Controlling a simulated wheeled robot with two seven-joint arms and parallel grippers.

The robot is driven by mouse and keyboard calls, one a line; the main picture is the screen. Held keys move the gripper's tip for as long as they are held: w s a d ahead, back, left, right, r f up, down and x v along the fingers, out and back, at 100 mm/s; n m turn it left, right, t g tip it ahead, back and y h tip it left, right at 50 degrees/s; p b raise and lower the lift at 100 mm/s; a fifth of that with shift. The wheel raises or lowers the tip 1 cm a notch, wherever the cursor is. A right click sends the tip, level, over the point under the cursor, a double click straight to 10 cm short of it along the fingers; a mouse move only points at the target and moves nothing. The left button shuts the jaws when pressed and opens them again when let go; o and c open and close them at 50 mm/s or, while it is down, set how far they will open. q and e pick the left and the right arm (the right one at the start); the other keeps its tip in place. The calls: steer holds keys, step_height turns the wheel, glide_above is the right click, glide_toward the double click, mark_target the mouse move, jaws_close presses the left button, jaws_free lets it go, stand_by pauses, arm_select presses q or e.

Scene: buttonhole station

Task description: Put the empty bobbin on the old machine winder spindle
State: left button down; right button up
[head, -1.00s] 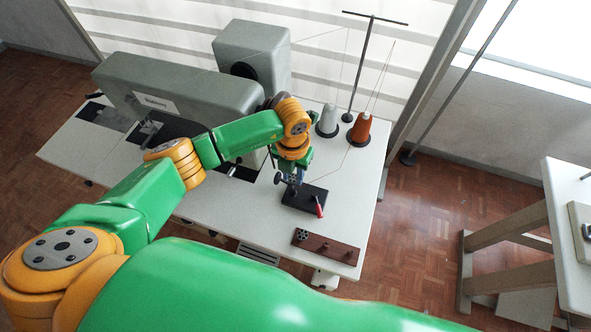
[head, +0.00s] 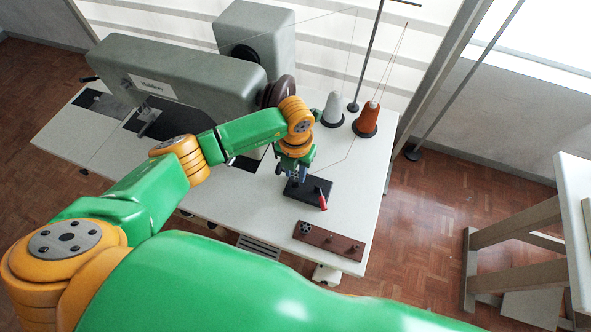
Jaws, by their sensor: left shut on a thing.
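My left gripper (head: 292,176) points down over the left part of the bobbin winder, a black base (head: 311,196) with a red lever (head: 323,201) on its right. The gripper is shut on a small dark thing, apparently the empty bobbin, mostly hidden by the fingers and wrist. The winder spindle is hidden behind the gripper, so I cannot tell whether the bobbin touches it. A brown wooden rack (head: 329,241) lies in front of the winder, with a metal bobbin (head: 305,228) at its left end and dark pegs to the right. My right gripper is not in view.
The grey sewing machine (head: 190,80) stands behind my arm, with a brown handwheel (head: 281,91) at its right end. A grey cone (head: 332,112) and an orange cone (head: 367,120) stand behind the winder. The white tabletop (head: 365,190) is clear right of the winder.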

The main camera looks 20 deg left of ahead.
arm_select(q)
steer(key=shift+f+b, duration=0.35)
steer(key=shift+f, duration=0.1)
steer(key=c, duration=0.5)
jaws_free()
steer(key=shift+c, duration=0.2)
steer(key=shift+r, duration=0.1)
step_height(320, 180, up, 7)
steer(key=shift+f+b, duration=0.1)
steer(key=shift+b, duration=0.6)
